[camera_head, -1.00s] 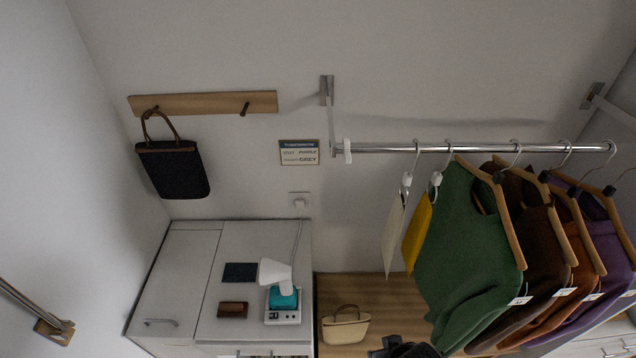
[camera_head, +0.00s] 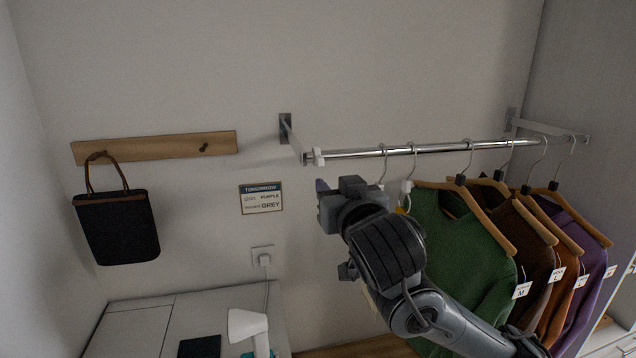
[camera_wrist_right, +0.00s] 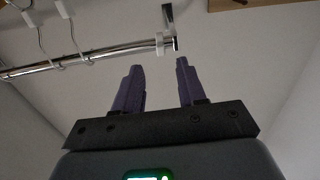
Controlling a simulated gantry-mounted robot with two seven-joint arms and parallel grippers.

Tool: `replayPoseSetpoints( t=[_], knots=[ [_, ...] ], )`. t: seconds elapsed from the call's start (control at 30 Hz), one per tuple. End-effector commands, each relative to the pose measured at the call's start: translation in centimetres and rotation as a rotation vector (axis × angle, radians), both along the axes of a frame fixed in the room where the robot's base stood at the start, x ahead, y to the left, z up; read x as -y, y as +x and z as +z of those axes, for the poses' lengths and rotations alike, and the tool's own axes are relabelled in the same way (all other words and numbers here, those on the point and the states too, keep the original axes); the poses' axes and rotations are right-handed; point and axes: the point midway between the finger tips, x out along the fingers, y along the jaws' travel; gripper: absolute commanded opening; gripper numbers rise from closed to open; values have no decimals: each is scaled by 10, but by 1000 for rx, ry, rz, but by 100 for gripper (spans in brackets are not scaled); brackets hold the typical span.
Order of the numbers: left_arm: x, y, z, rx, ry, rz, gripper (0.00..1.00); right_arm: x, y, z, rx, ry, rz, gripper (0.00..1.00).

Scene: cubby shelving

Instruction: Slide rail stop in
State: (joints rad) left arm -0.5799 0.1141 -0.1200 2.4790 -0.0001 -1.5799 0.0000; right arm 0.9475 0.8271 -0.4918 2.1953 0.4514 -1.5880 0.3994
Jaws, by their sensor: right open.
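The rail stop is a small white piece (camera_head: 319,157) near the left end of the chrome rail (camera_head: 420,150), close to the end bracket. In the right wrist view the rail stop (camera_wrist_right: 163,42) shows beyond the gap between my fingertips. My right gripper (camera_head: 321,187) is just below the rail stop, apart from it. Its two purple fingers (camera_wrist_right: 160,66) are open with nothing between them. In the head view my wrist hides most of the fingers. My left gripper is not in view.
Several garments hang on the rail, including a green sweater (camera_head: 465,240), right of my right arm. A tag sign (camera_head: 261,198) and a wooden peg board (camera_head: 155,147) with a black bag (camera_head: 117,228) are on the wall at left. A lamp (camera_head: 247,325) stands below.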

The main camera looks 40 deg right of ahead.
Motion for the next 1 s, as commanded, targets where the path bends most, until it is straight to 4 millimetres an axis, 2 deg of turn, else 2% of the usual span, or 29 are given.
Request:
replayPoseSetpoints(
  t=[0.1,0.23,0.7,1.0],
  knots=[
    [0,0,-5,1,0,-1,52,1,-2,12,34,0,-1,40],
    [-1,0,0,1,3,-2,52,6,6,17,41,2,-1,40],
    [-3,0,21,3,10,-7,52,35,71,16,37,2,1,40],
    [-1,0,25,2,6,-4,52,44,91,15,38,0,0,40]
  ],
)
